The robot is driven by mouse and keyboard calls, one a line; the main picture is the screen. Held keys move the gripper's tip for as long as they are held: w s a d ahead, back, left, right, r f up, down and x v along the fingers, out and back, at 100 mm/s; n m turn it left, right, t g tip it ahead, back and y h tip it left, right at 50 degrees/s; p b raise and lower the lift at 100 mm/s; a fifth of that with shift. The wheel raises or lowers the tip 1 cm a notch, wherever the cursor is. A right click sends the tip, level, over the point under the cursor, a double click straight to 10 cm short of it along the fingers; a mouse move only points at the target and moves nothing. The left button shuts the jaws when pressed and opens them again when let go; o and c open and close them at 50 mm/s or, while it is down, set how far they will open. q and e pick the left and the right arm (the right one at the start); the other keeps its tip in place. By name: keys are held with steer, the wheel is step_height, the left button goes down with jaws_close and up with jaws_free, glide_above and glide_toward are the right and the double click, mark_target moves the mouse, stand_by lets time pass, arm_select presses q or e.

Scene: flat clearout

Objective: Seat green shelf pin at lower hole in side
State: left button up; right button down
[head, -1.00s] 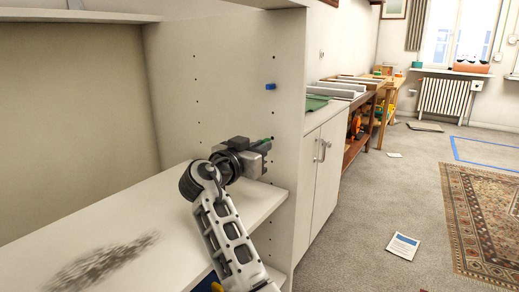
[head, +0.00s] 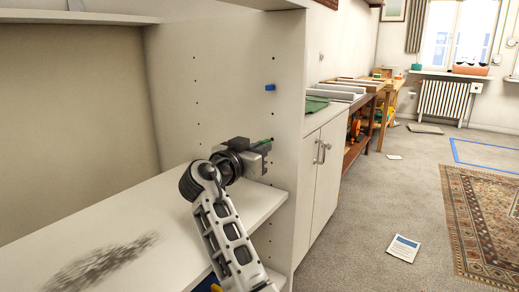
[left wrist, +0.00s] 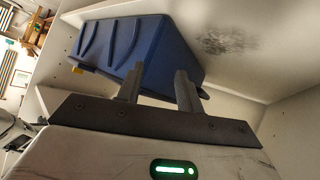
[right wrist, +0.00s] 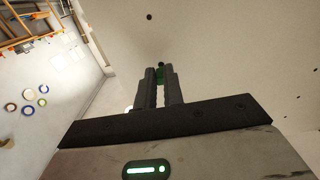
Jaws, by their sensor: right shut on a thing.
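My right gripper (head: 266,148) is shut on the green shelf pin (right wrist: 160,75), close to the white side panel (head: 225,90). In the right wrist view the pin shows between the fingertips, with a dark hole (right wrist: 161,64) just beyond it. I cannot tell whether its tip is in the hole. A sliver of green also shows above the gripper in the head view. A blue pin (head: 270,87) sits higher on the panel. My left gripper (left wrist: 158,85) shows only in its wrist view, fingers apart, with a blue bin (left wrist: 125,45) beyond them.
A white shelf board (head: 120,225) with a dark smudge lies left of my right gripper. More holes run up the panel. A white cabinet (head: 320,170) stands to the right, with a green cloth (head: 316,104) on top. Carpet beyond is mostly clear.

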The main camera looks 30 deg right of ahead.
steer(key=shift+x, duration=0.85)
steer(key=c, duration=1.4)
jaws_free()
steer(key=shift+c, duration=0.2)
arm_select(q)
steer(key=shift+w+d+r+t, duration=0.1)
steer(key=shift+d+r+t, duration=0.05)
steer(key=shift+r, duration=0.3)
steer(key=shift+d+r+t, duration=0.1)
steer(key=shift+r+t, duration=0.05)
steer(key=shift+r, duration=0.25)
arm_select(e)
steer(key=v, duration=1.6)
